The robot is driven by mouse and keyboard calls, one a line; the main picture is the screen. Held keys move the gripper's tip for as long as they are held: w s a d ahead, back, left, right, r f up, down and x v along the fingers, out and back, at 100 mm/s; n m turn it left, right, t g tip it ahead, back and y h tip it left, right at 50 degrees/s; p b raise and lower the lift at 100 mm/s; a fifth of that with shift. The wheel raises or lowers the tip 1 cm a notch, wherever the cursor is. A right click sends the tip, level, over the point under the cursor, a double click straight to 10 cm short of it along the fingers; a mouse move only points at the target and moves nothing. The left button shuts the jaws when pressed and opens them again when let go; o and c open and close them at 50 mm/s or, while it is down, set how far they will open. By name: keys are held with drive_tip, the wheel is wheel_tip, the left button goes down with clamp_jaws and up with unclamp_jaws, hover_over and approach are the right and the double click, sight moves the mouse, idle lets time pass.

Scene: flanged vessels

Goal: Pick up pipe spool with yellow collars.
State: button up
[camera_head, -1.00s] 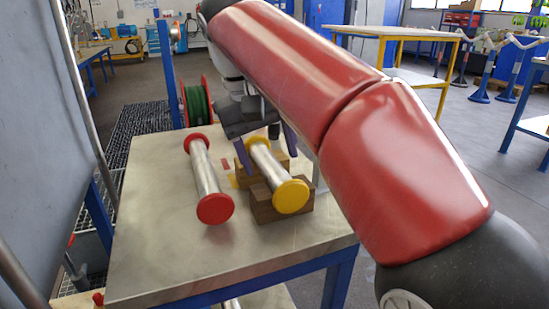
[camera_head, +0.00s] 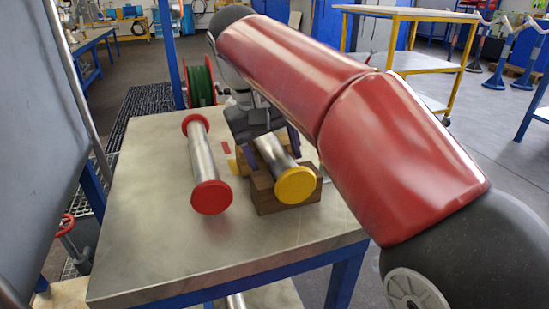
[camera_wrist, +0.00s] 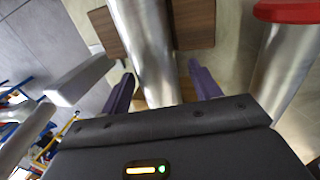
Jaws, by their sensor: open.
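The pipe spool with yellow collars (camera_head: 275,156) lies on wooden blocks on the table. Its near yellow collar (camera_head: 295,185) faces the camera, and its far collar is hidden behind my gripper. My gripper (camera_head: 272,157) is open, with its purple fingers on either side of the metal tube. In the wrist view the bare tube (camera_wrist: 145,45) runs between the open fingers of my gripper (camera_wrist: 162,90). Small gaps seem to show beside it there.
A pipe spool with red collars (camera_head: 203,160) lies on the table left of the yellow one. The wooden block (camera_head: 270,203) supports the near end. The table (camera_head: 150,230) is clear at the front and left. A green hose reel (camera_head: 200,86) stands behind the table.

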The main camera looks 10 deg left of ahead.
sight(280, 148)
clamp_jaws()
idle(0.4)
drive_tip(key=shift+r, duration=0.15)
drive_tip(key=shift+r+p, duration=0.65)
drive_tip(key=shift+p, duration=0.4)
drive_tip(key=shift+r, duration=0.15)
drive_tip(key=shift+r, duration=0.85)
drive_tip(key=shift+s+d, duration=0.25)
drive_tip(key=shift+s, duration=0.1)
drive_tip(key=shift+s+d, duration=0.1)
drive_tip(key=shift+s, duration=0.1)
